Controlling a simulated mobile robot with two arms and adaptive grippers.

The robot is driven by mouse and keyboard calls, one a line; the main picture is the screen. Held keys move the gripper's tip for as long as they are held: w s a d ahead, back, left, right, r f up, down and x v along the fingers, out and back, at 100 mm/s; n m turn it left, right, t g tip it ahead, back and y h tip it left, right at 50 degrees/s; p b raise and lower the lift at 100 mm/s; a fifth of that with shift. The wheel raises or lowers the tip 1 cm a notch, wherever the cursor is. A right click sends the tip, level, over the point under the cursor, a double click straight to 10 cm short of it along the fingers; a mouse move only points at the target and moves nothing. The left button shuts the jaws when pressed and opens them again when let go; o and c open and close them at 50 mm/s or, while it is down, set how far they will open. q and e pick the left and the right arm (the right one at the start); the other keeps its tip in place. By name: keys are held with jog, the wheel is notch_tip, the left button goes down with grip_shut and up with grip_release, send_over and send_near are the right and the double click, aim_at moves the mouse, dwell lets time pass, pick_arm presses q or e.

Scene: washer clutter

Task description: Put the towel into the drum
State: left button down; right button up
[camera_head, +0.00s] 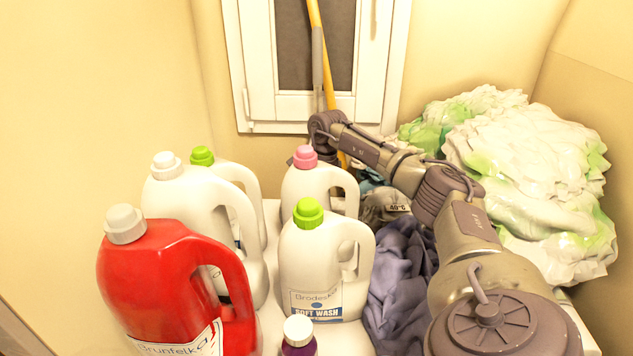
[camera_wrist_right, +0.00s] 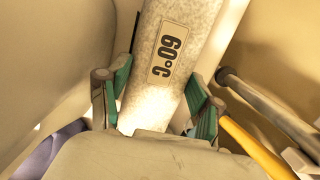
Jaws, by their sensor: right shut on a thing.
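My right gripper (camera_wrist_right: 157,104) shows in the right wrist view, its green-padded fingers on either side of a pale, speckled towel (camera_wrist_right: 150,105). It is shut on this towel, which bears a "60°C" label and extends upward out of that view. In the head view my right arm reaches to the back and bends down behind the bottles, so the gripper and the held towel are hidden there. A grey cloth with a "40°C" label (camera_head: 385,207) and a purple-grey cloth (camera_head: 400,275) lie beside the bottles. The drum is not seen. My left gripper is not in view.
A red bottle (camera_head: 170,280), a white bottle with a green cap (camera_head: 320,262), a pink-capped bottle (camera_head: 303,187) and other bottles crowd the left and middle. A large white-green bundle (camera_head: 535,165) fills the right. A yellow pole (camera_head: 316,18) leans before a white-framed window (camera_head: 238,60).

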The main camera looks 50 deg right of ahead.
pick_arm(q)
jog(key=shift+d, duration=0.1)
pick_arm(e)
jog(key=shift+a, duration=0.1)
jog(key=o, duration=1)
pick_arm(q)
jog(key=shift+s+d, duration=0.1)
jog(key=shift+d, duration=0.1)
pick_arm(e)
jog(key=shift+o, duration=1.3)
